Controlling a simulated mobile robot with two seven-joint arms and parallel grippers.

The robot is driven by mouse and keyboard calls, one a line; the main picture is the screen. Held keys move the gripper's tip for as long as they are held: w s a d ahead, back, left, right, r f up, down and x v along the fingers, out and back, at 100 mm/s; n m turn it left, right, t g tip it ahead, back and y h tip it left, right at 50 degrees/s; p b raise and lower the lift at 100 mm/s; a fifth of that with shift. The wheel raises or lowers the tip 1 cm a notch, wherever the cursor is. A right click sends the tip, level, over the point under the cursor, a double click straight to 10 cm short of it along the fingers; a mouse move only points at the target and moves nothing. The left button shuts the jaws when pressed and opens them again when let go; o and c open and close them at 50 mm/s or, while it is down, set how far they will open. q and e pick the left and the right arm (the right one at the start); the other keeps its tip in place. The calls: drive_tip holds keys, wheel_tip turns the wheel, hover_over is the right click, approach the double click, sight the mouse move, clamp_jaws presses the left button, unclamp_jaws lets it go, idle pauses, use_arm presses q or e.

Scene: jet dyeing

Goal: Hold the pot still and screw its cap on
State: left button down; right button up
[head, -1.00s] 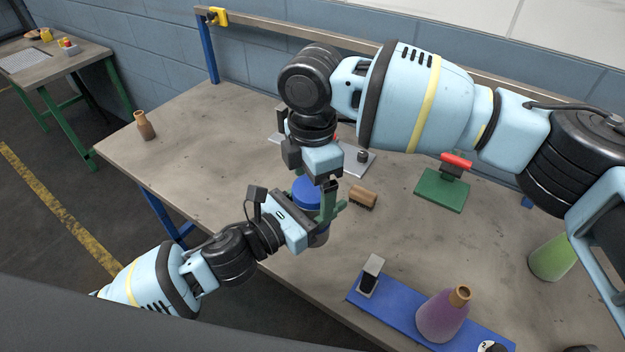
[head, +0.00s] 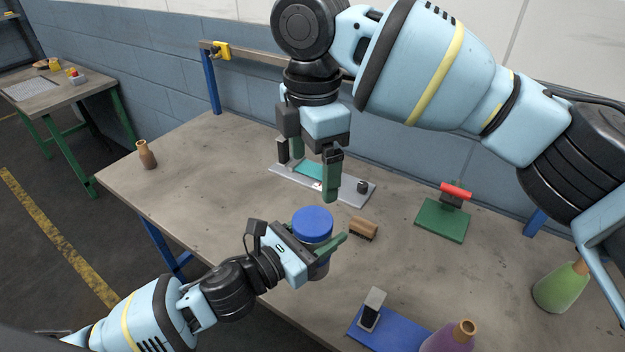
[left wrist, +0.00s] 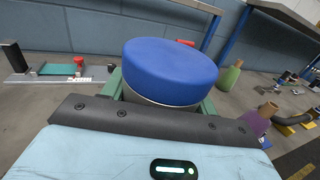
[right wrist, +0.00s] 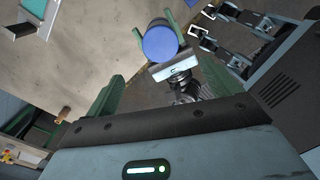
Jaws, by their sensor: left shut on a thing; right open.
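The pot (head: 320,266) stands near the table's front edge, a grey body with the blue cap (head: 312,223) on top. In the left wrist view the cap (left wrist: 170,72) sits level on the pot's pale rim (left wrist: 160,101); how tightly it is screwed cannot be told. My left gripper (head: 322,254) is shut on the pot's body, below the cap. My right gripper (head: 315,178) is open and empty, fingers pointing down, above and behind the cap. In the right wrist view the cap (right wrist: 160,42) lies beyond the fingers, apart from them.
A wooden brush-like block (head: 363,229) lies right of the pot. A grey tray (head: 352,190) lies behind. A green stand with a red handle (head: 443,219) is at right. A blue board (head: 398,332), a purple bottle (head: 452,338) and a green bottle (head: 560,287) are nearer.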

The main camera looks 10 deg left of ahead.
drive_tip(key=shift+r, duration=0.35)
idle(0.4)
